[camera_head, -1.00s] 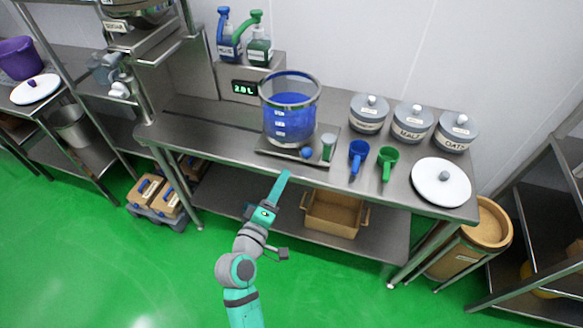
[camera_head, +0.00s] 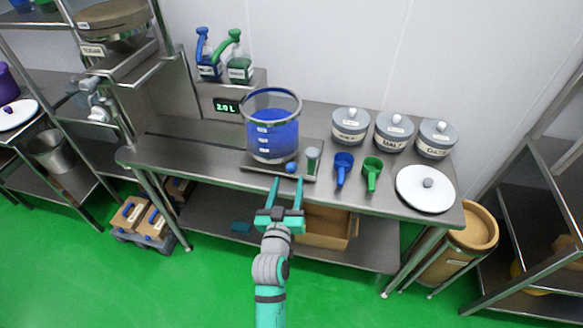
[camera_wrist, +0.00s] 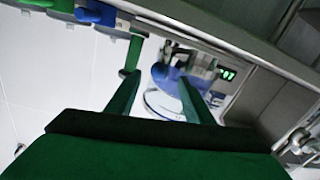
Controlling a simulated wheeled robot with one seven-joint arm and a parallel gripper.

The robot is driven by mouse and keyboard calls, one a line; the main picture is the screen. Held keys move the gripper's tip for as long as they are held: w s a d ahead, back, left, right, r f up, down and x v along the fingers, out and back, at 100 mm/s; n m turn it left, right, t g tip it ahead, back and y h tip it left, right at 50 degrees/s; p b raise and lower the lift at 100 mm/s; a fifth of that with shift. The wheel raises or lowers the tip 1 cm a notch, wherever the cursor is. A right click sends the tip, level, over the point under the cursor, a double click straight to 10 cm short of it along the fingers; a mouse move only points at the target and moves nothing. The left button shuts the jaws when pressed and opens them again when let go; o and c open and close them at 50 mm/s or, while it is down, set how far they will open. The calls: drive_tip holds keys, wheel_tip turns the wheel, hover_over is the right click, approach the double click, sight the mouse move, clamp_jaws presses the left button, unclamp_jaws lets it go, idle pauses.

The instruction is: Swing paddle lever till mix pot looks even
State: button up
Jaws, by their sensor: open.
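The mix pot (camera_head: 272,138) is a clear, grey-rimmed vessel of blue liquid with white labels, upright on a steel base on the counter. Blue fills it fairly evenly as far as I see. A blue knob (camera_head: 291,168) and a grey-green upright piece (camera_head: 312,158) stand at the base's front right; I cannot tell which is the paddle lever. My gripper (camera_head: 287,186) is open and empty, fingers apart, at the counter's front edge just below the knob in the head view. In the wrist view the blue pot (camera_wrist: 160,78) shows beyond my fingers (camera_wrist: 158,88), partly hidden.
A blue scoop (camera_head: 343,166) and green scoop (camera_head: 372,170) lie right of the base. Several grey lidded jars (camera_head: 395,130) and a white lid (camera_head: 426,188) stand farther right. The counter's left is clear.

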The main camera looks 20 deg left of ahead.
sight(291, 173)
drive_tip(key=w, duration=0.2)
drive_tip(key=w+a, duration=0.1)
drive_tip(key=w, duration=0.4)
drive_tip(key=shift+a, duration=0.25)
clamp_jaws()
drive_tip(key=shift+w+d, duration=0.1)
